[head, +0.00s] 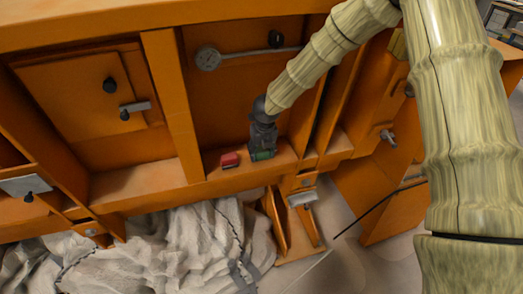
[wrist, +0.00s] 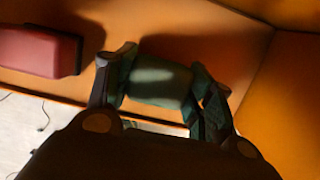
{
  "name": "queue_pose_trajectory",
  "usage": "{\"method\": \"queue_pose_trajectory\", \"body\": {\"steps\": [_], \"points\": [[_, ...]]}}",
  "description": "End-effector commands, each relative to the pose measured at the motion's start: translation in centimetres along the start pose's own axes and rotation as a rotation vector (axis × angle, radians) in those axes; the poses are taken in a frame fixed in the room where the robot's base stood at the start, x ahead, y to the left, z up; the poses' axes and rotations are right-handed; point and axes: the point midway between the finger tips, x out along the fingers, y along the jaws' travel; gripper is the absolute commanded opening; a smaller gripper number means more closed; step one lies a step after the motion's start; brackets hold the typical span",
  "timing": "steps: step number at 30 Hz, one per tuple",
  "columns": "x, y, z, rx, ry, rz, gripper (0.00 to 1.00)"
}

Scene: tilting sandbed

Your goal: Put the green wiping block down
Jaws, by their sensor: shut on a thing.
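The green wiping block (wrist: 160,83) is between the two fingers of my gripper (wrist: 162,90) in the wrist view, and the fingers are shut on it. In the head view the green block (head: 262,155) shows at the lower end of my gripper (head: 262,148), low over an orange ledge (head: 215,188). I cannot tell whether the block touches the ledge.
A red block (head: 230,160) lies on the ledge just left of my gripper; it also shows in the wrist view (wrist: 40,52). Orange upright panels (head: 172,105) flank the bay. Crumpled grey cloth-like material (head: 150,250) lies below the ledge.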

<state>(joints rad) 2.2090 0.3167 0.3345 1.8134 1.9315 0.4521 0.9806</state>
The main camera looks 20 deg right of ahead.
Motion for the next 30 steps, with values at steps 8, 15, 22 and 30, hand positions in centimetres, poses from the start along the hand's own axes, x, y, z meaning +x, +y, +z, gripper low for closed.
{"method": "queue_pose_trajectory", "body": {"steps": [8,15,22,30], "points": [[0.3,0.0,-0.1,-0.001,0.000,0.000,0.66],[0.3,0.0,-0.1,-0.001,0.000,0.000,0.74],[-0.2,0.0,0.1,0.000,0.000,0.000,0.74],[-3.4,0.0,0.0,0.000,-0.003,0.001,0.74]]}}
